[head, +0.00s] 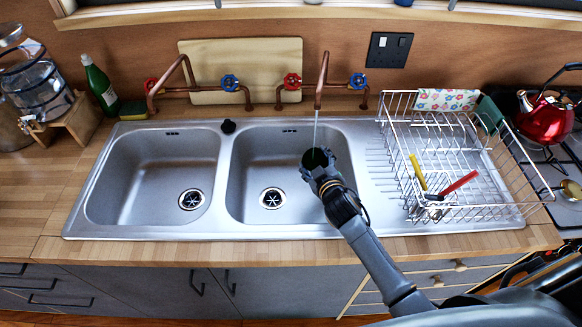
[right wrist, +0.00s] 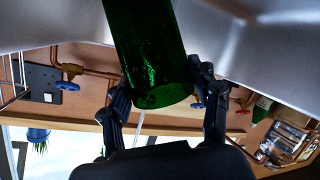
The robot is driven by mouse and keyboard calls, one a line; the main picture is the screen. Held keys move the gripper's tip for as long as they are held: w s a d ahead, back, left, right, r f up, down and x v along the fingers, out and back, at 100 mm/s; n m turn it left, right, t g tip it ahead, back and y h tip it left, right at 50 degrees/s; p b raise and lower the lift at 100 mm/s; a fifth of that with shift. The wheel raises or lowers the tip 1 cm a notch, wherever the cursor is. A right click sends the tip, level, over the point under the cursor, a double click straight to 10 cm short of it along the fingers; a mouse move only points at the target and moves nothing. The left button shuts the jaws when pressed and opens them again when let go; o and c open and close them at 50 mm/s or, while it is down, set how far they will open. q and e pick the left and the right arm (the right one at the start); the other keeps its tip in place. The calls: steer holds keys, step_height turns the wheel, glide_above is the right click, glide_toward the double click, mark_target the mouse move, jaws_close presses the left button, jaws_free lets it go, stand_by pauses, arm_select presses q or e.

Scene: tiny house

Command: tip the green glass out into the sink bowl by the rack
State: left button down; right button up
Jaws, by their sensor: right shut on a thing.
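My right gripper (head: 322,174) is shut around the green glass (head: 317,157), over the right part of the sink bowl by the rack (head: 252,180). The glass's dark mouth shows from above in the head view; its contents cannot be made out. In the right wrist view the green glass (right wrist: 150,45) sits between both fingers, one on each side. A thin stream of water (head: 315,130) falls from the right copper tap (head: 320,82) toward the glass's mouth. My left gripper is not in view.
The wire rack (head: 455,150), holding red and yellow utensils, stands right of the bowl. A second, empty bowl (head: 150,175) is on the left. A green bottle (head: 101,87) and sponge (head: 133,110) stand at the left back. A red kettle (head: 544,118) is far right.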

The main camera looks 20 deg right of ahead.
steer(key=shift+d+r+m+p, duration=0.2)
steer(key=shift+d+m+p, duration=0.15)
steer(key=shift+d, duration=0.25)
steer(key=d+r+p, duration=0.1)
steer(key=p, duration=0.1)
steer(key=d+r+m+y+p, duration=0.1)
steer(key=r+p, duration=0.1)
steer(key=d+r+m+p, duration=0.1)
steer(key=r+p, duration=0.1)
steer(key=shift+m+y, duration=0.25)
steer(key=shift+y, duration=0.15)
steer(key=shift+d+m+y+p, duration=0.4)
steer(key=shift+d+m+p, duration=0.05)
steer(key=shift+d+m, duration=0.35)
steer(key=shift+w+a+r, duration=0.1)
steer(key=shift+w+r, duration=0.05)
